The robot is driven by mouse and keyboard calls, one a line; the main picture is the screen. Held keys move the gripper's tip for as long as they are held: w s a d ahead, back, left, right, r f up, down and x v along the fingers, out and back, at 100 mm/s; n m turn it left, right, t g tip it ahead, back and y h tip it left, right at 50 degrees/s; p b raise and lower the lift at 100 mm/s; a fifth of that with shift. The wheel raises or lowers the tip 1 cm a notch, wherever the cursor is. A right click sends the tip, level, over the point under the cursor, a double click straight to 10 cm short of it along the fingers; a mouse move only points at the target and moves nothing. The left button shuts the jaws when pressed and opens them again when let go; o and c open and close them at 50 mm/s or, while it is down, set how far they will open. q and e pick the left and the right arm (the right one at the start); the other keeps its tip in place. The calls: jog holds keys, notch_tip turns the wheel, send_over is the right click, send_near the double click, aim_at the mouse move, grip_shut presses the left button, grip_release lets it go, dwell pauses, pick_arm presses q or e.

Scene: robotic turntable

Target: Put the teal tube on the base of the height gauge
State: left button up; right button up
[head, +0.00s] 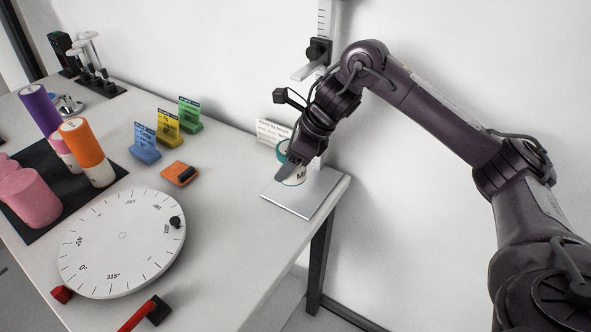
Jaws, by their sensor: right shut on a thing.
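The teal tube (298,178) has a white lower part with dark lettering and a teal part above it, largely hidden behind my gripper. My right gripper (290,172) is shut on it, coming down from the upper right. The height gauge has a flat pale base plate (313,200) at the table's right corner and a scaled column (325,18) behind my arm. The tube appears over the rear part of the base plate; I cannot tell whether its bottom touches the plate. My left gripper is out of view.
A white round turntable (122,243) with degree marks lies at front left. A dark mat (62,205) holds pink, orange and purple tubes. Blue (146,143), yellow (169,128) and green (189,115) card stands stand behind. A printed sign (271,132) stands behind the base.

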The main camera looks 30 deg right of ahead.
jog(key=d, duration=0.1)
jog(key=w+d, duration=0.1)
jog(key=d, duration=0.1)
jog(key=shift+w+f, duration=0.1)
jog(key=shift+w, duration=0.2)
jog(key=shift+s+a+f, duration=0.1)
jog(key=shift+f, duration=0.8)
jog(key=shift+a+f, duration=0.1)
jog(key=shift+f, duration=1.9)
jog(key=shift+w+d+f, duration=0.2)
jog(key=shift+d+f, duration=0.05)
jog(key=shift+f, duration=0.25)
jog(key=o, duration=1.1)
jog(key=shift+c, duration=0.2)
jog(key=shift+r, duration=0.1)
jog(key=v, duration=0.7)
jog(key=shift+s+r+p, duration=0.15)
jog(key=shift+p, duration=0.15)
jog(key=shift+d, duration=0.1)
